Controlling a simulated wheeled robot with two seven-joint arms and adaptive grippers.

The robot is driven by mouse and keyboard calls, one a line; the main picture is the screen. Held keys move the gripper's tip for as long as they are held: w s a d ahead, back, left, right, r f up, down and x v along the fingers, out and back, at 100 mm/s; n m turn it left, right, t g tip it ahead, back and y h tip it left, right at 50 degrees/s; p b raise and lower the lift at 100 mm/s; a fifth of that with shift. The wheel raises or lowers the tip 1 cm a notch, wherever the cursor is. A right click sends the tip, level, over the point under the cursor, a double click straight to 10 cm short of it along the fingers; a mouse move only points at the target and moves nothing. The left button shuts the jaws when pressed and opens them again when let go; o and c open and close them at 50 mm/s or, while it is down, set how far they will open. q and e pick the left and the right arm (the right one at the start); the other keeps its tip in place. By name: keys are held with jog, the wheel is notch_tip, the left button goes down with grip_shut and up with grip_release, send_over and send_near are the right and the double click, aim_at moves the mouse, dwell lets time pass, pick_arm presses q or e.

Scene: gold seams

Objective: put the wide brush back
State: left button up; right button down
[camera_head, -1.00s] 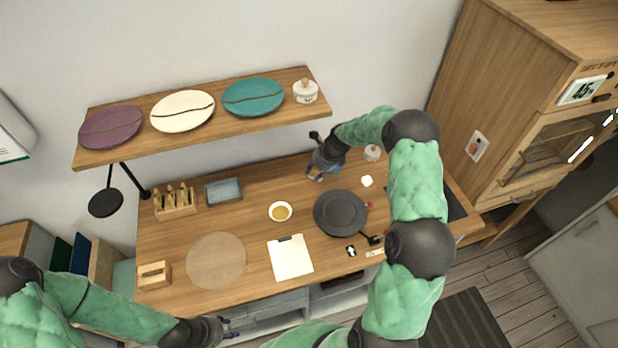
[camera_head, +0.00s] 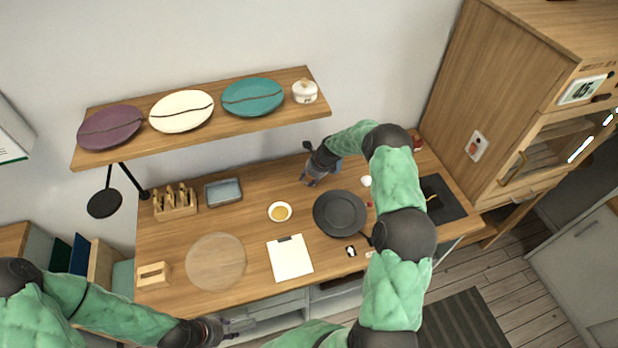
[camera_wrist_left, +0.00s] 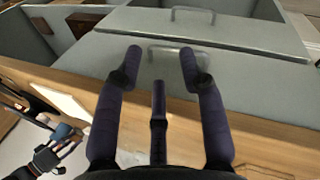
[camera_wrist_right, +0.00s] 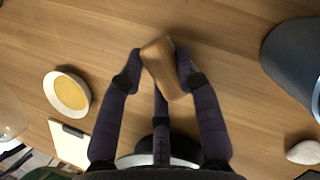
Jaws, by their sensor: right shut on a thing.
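My right gripper (camera_head: 311,181) is above the back of the table. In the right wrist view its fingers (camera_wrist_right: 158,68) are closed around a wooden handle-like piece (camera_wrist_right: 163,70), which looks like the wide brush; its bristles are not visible. A blue-grey cup (camera_wrist_right: 296,62) stands to the right of the fingers, and it shows partly behind the gripper in the head view (camera_head: 336,166). A wooden rack (camera_head: 175,207) with several upright tools stands at the table's back left. My left gripper (camera_head: 240,326) is open and empty at the table's front edge; its fingers (camera_wrist_left: 160,62) are apart.
A small bowl of amber stuff (camera_head: 280,212) lies between the right gripper and the rack. A grey tray (camera_head: 223,192) is beside the rack. A dark round plate (camera_head: 340,213), a clipboard (camera_head: 290,259) and a round mat (camera_head: 216,262) lie nearer. A shelf (camera_head: 205,126) with plates overhangs the back.

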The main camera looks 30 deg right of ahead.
jog(key=shift+f, duration=0.2)
jog(key=c, duration=0.9)
grip_release()
jog(key=shift+d+r, duration=0.1)
jog(key=shift+r, duration=0.4)
jog(key=v, duration=1.1)
jog(key=shift+s+r, duration=0.15)
jog(key=shift+r, duration=0.05)
